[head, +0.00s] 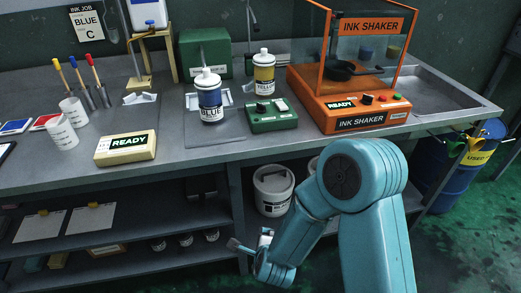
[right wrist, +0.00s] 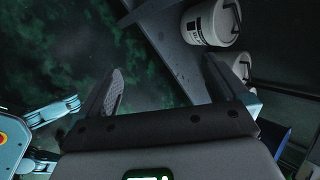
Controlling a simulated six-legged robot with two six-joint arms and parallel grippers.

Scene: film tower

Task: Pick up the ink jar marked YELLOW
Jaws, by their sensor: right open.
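The ink jar marked YELLOW (head: 264,75) stands upright on the grey workbench, just behind a small green control box. It has a white cap and a yellow band. A similar jar marked BLUE (head: 210,97) stands to its left, on a grey mat. My right arm enters the head view from the lower right, and its hand is low, in front of the bench and below the top, well away from both jars. In the right wrist view my right gripper (right wrist: 166,80) is open and empty, with its two fingers wide apart. My left gripper is not clearly in view.
The green control box (head: 272,116) stands in front of the yellow jar. The orange ink shaker (head: 355,112) is to its right. A cream READY box (head: 126,148) is at the left front. Below the bench, a white bucket (head: 273,190) is near my right arm; a blue drum (head: 465,165) stands right.

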